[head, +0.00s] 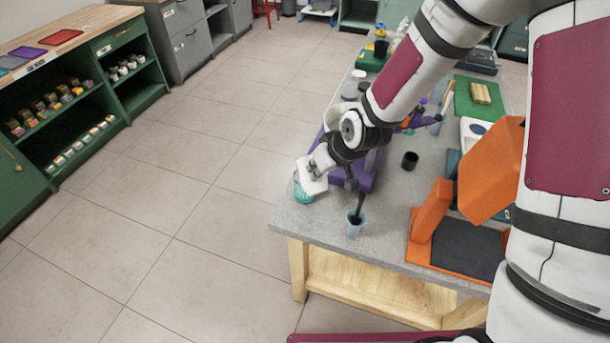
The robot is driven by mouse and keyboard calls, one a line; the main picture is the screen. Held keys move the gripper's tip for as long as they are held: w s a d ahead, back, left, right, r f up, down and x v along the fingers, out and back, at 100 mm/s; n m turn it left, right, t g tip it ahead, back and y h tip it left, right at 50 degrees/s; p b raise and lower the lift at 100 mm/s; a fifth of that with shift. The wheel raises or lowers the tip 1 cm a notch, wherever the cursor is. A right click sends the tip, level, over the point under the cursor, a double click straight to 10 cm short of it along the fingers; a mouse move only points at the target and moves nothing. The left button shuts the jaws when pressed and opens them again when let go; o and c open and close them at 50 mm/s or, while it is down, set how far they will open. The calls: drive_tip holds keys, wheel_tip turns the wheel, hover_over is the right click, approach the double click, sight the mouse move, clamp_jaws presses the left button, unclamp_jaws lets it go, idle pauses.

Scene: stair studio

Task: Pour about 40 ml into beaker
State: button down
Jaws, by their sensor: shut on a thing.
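My gripper (319,166) is at the near left corner of the grey worktop, shut on a small white thing (313,182) that looks tilted. Its shape and opening are partly hidden by my gripper. A teal, glassy-looking thing (303,197) shows just below the white thing, near the table's left edge. It may be the beaker, but I cannot tell, nor whether the two touch. A translucent pale blue cup (355,230) stands on the worktop to the right, with a dark stick (360,203) rising from it. No liquid stream can be made out.
A purple stand (367,178) is close behind my gripper. A black cup (410,160) stands right of it. An orange device (430,222) with a dark pad fills the near right of the table. Farther back are a green mat (467,107) and several containers. Open floor lies left.

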drive_tip(key=shift+r, duration=0.25)
drive_tip(key=shift+w+a+f+g+h+b, duration=0.1)
drive_tip(key=shift+w+g+h+b, duration=0.2)
drive_tip(key=shift+g+b, duration=0.35)
idle(0.3)
drive_tip(key=shift+s+d+g+b, duration=0.2)
drive_tip(key=shift+s+g+b, duration=0.15)
drive_tip(key=shift+s+b, duration=0.1)
drive_tip(key=shift+s+f, duration=0.1)
drive_tip(key=shift+s+g+h, duration=0.15)
drive_tip(key=shift+g+h, duration=0.15)
idle(0.4)
drive_tip(key=shift+f+b, duration=0.1)
drive_tip(key=shift+b, duration=0.25)
